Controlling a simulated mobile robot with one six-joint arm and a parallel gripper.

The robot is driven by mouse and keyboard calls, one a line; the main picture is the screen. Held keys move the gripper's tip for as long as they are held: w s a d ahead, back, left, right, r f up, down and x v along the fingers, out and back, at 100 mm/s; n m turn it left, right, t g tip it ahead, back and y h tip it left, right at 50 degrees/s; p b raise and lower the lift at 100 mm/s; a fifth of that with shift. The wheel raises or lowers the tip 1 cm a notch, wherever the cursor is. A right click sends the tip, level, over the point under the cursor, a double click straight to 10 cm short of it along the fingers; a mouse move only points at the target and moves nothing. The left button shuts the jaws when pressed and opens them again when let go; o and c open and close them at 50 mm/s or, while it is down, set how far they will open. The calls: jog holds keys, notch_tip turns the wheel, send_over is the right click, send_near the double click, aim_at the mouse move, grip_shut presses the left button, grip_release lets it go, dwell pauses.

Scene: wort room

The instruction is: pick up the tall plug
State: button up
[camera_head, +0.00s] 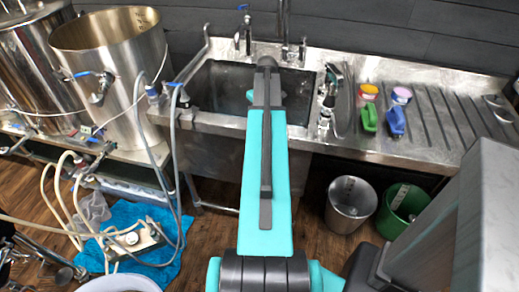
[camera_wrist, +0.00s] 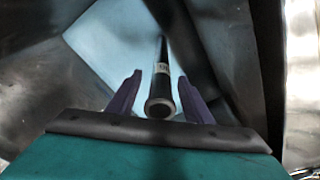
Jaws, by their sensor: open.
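The tall plug (camera_wrist: 161,92) shows in the wrist view as a dark tube with a pale ringed end toward the camera and a small light label on its side. It runs away from me into the sink. My gripper (camera_wrist: 160,78) is open, with one purple finger on each side of the tube. I cannot tell whether either finger touches it. In the head view my arm reaches over the sink (camera_head: 215,82) and hides the plug and the fingers.
A pale blue patch (camera_wrist: 105,50) lies in the sink beyond the fingers. Sink walls rise close on both sides. Taps (camera_head: 285,45) stand behind the sink. Steel kettles (camera_head: 112,80) stand left.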

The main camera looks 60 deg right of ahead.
jog(key=shift+w+d+f, duration=0.1)
jog(key=shift+w+f, duration=0.05)
jog(key=shift+f, duration=0.7)
jog(key=shift+w+f, duration=0.15)
jog(key=shift+f, duration=0.7)
grip_shut()
dwell(0.5)
